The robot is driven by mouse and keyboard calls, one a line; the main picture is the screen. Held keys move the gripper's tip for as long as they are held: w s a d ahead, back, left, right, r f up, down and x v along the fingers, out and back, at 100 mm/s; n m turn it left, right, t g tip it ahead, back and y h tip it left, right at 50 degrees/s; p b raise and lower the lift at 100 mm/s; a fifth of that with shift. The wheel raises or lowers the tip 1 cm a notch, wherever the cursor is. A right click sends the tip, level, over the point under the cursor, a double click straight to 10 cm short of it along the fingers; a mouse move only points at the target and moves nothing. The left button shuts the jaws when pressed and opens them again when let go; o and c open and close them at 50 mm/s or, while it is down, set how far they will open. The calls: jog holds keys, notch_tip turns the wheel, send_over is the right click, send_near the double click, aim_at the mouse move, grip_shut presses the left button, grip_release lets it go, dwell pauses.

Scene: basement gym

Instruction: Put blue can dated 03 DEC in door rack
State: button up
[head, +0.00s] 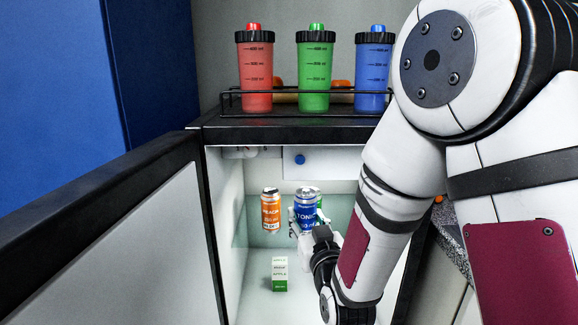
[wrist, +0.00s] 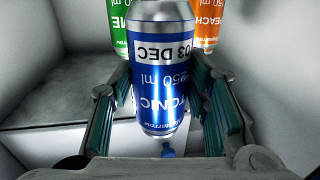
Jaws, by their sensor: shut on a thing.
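The blue tonic can (head: 307,212) is inside the open mini fridge. In the wrist view the blue can (wrist: 160,85) shows a white label reading 03 DEC. My gripper (head: 316,232) is shut on it, with one finger on each side in the wrist view (wrist: 163,90). The fridge door (head: 130,250) stands open at the left, its pale inner face towards me. I cannot make out a rack on the part of the door in view.
An orange peach can (head: 270,215) stands left of the blue can, and a green can (wrist: 122,25) is partly hidden behind it. A small green-and-white carton (head: 280,274) stands lower in the fridge. Red (head: 256,75), green (head: 315,75) and blue (head: 373,75) shakers stand on top.

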aim_at(315, 212)
jog(key=shift+s+d+r+p, duration=0.75)
jog(key=shift+d+r+p, duration=0.3)
jog(key=shift+p, duration=1.75)
jog(key=s+d+r+m+h+p, duration=0.2)
jog(key=s+d+p, duration=0.4)
jog(key=d+p, duration=0.5)
jog(key=shift+s+d+r+h+p, duration=0.3)
jog(key=shift+h+p, duration=0.2)
jog(key=shift+p, duration=1.2)
